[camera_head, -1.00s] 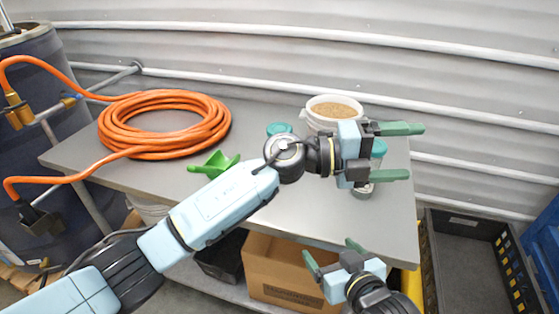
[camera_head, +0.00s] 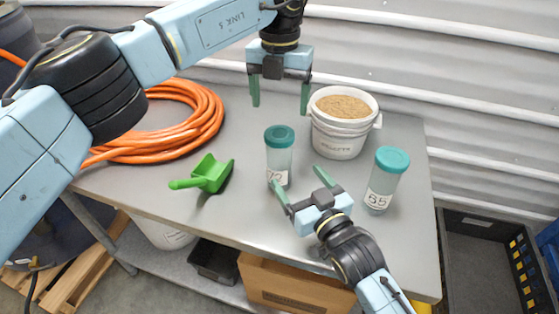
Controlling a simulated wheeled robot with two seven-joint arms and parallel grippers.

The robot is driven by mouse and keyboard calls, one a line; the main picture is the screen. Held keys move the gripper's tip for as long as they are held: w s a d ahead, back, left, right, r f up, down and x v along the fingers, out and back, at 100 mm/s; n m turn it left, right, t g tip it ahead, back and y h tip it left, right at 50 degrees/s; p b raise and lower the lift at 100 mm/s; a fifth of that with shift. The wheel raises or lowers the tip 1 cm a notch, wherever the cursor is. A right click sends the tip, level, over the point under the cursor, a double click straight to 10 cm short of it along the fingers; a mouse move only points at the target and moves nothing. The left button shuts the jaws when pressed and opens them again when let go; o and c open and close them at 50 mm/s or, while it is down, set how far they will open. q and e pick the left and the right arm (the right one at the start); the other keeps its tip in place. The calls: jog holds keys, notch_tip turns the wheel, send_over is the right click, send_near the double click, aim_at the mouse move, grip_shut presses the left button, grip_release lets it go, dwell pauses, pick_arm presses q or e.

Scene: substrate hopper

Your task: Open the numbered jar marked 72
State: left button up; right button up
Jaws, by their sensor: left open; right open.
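The jar marked 72 (camera_head: 279,160) stands upright on the grey table, with its teal lid (camera_head: 279,135) on. Its label is partly covered by a finger of my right gripper. A second jar marked 85 (camera_head: 382,187), also teal-lidded, stands to its right. My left gripper (camera_head: 279,106) is open and empty, pointing down, above and behind the 72 jar in the picture. My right gripper (camera_head: 299,188) is open and empty, its fingers pointing toward the 72 jar from the front right. Whether a finger touches the jar I cannot tell.
A white bucket of brown grains (camera_head: 341,140) stands behind, between the jars. A green scoop (camera_head: 209,175) and a coiled orange hose (camera_head: 165,135) lie to the left. The grey table (camera_head: 240,215) is bare at its front. A cardboard box (camera_head: 290,285) sits below.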

aim_at(276, 148)
pick_arm(q)
jog(key=shift+w+f, duration=0.1)
jog(key=shift+f, duration=0.05)
pick_arm(e)
jog(key=x, duration=1.2)
jog(key=shift+w, duration=0.15)
